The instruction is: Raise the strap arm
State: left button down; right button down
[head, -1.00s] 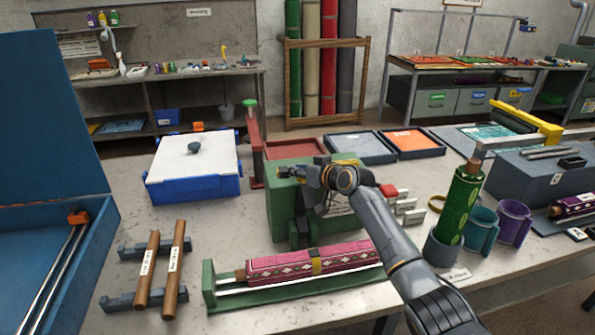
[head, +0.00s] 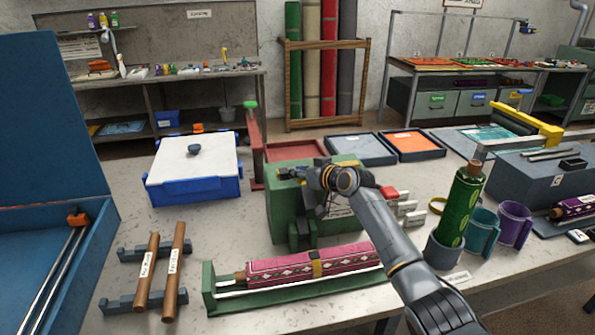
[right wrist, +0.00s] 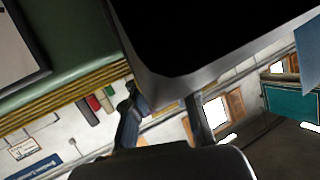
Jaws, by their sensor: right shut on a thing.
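A green box-shaped machine (head: 282,214) stands mid-table, with dark parts on its top and front. My right gripper (head: 311,190) is at the machine's upper front, its arm coming in from the lower right. It is shut on a dark part there, which seems to be the strap arm; the gripper and wrist hide most of it. In the right wrist view the fingers (right wrist: 163,120) point towards the back of the room, and the held part cannot be made out clearly. My left gripper is out of view.
A patterned purple roll (head: 285,268) lies in a green cradle (head: 235,297) in front of the machine. Wooden rollers (head: 172,270) lie at left. A green roll (head: 464,200) stands in a grey cup at right. A white-lidded blue box (head: 190,188) stands behind left.

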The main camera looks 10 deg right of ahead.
jog(key=shift+s+d+f, duration=0.1)
jog(key=shift+d+f, duration=0.1)
jog(key=shift+f, duration=0.25)
jog(key=shift+d+f, duration=0.15)
jog(key=shift+f, duration=0.3)
jog(key=c, duration=1.4)
grip_release()
jog(key=o, duration=0.4)
jog(key=shift+d+f, duration=0.1)
jog(key=shift+c, duration=0.2)
jog(key=shift+o, duration=0.2)
jog(key=shift+w+d, duration=0.1)
jog(key=shift+w, duration=0.15)
jog(key=shift+a+r, duration=0.2)
jog(key=shift+r, duration=0.05)
jog(key=shift+f, duration=0.1)
jog(key=shift+d, duration=0.1)
